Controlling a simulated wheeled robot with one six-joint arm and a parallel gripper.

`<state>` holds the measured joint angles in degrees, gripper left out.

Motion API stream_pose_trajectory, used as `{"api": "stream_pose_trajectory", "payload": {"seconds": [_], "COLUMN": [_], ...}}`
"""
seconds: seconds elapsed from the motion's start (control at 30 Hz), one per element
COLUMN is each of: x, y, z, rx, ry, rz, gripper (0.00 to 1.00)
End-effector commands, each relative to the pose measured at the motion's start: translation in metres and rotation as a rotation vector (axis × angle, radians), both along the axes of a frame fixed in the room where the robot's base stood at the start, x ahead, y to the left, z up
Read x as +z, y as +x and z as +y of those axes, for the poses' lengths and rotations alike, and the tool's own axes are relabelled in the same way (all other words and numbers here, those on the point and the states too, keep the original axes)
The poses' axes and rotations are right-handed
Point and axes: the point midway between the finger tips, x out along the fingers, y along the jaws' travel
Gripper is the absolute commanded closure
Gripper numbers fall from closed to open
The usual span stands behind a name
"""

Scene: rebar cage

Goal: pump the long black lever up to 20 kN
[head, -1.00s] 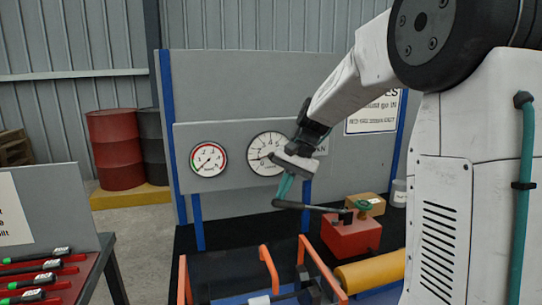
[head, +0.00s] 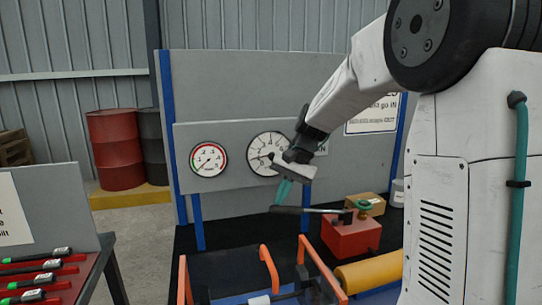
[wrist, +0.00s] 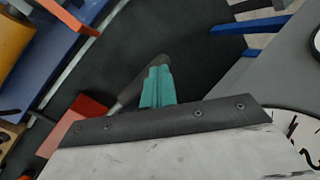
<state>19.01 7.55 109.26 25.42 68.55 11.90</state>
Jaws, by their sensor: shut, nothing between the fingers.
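The long black lever (head: 306,210) runs left from the red pump block (head: 350,238), nearly level. My gripper (head: 281,197) is shut and empty, its teal fingers pointing down at the lever's free end. In the wrist view the teal fingers (wrist: 158,88) overlap the lever's dark grip (wrist: 138,80); they look in contact or very close. A white dial gauge (head: 268,153) hangs on the grey panel behind, partly covered by my wrist; its exact reading is too small to tell. A smaller gauge with a red and green rim (head: 208,160) is to its left.
A green knob (head: 364,205) and a brown box (head: 374,199) are by the pump. Orange frame bars (head: 269,268) and a yellow cylinder (head: 369,271) stand in front. Drums (head: 116,150) stand at the back left.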

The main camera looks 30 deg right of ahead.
Motion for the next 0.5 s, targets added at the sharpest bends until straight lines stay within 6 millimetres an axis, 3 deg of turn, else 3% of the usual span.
{"api": "stream_pose_trajectory", "payload": {"seconds": [0.5], "x": [-0.013], "y": [0.0], "z": [0.003], "rx": [-0.001], "ry": [0.0], "rz": [0.0], "gripper": [1.0]}}
